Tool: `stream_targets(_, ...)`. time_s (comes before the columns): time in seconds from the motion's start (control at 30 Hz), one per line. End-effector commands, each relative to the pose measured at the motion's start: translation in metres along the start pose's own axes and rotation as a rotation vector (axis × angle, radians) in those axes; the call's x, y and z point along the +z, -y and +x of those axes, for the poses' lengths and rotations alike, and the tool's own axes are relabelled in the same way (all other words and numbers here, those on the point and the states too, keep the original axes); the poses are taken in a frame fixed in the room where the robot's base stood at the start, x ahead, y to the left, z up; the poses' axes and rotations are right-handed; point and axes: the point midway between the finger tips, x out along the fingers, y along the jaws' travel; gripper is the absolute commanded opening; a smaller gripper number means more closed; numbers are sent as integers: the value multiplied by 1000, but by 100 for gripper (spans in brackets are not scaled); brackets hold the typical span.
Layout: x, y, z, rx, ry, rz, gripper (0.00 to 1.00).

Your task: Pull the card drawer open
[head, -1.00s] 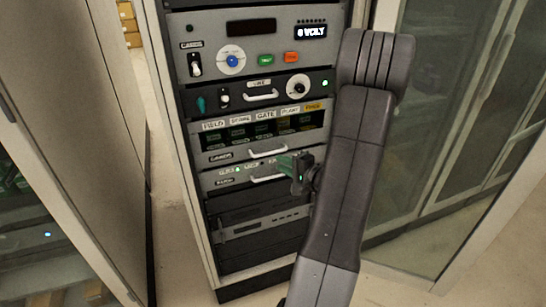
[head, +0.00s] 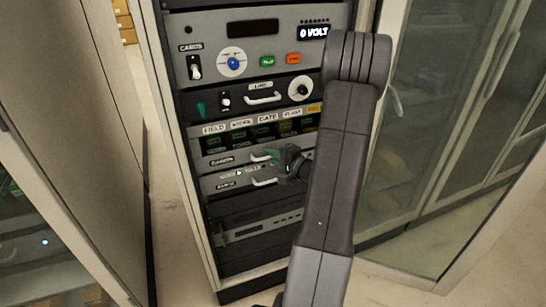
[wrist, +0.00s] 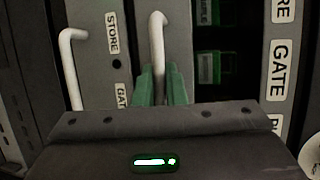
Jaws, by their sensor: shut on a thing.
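The card drawer (head: 222,160) is the grey front under the row of labelled card slots in the rack. Its front looks about level with its neighbours. Its pale handle (head: 259,157) also shows upright in the wrist view (wrist: 157,45). My gripper (head: 274,158) is at the right part of this handle. In the wrist view its green fingers (wrist: 160,86) stand on either side of the handle's end and are shut on it. The fingers and palm hide that end of the handle.
A lower drawer with a similar handle (head: 265,182) sits just below; that handle is left of my fingers in the wrist view (wrist: 73,75). A switch panel (head: 250,102) is above. A glass cabinet (head: 440,120) stands right, a grey cabinet (head: 85,130) left.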

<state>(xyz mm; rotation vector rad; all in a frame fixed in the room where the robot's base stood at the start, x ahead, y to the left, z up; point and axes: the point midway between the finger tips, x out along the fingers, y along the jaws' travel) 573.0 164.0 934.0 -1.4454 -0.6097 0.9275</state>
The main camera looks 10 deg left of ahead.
Motion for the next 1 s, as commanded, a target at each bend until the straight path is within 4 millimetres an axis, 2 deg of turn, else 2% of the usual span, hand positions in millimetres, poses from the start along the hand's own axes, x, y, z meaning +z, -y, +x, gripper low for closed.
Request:
stream_targets(0.17, 2, -3, -6, 0, -1, 0, 0)
stream_targets(0.37, 12, -12, -31, 0, -3, -1, 0)
stream_targets(1.0, 75, -44, -182, 2, -8, 0, 0)
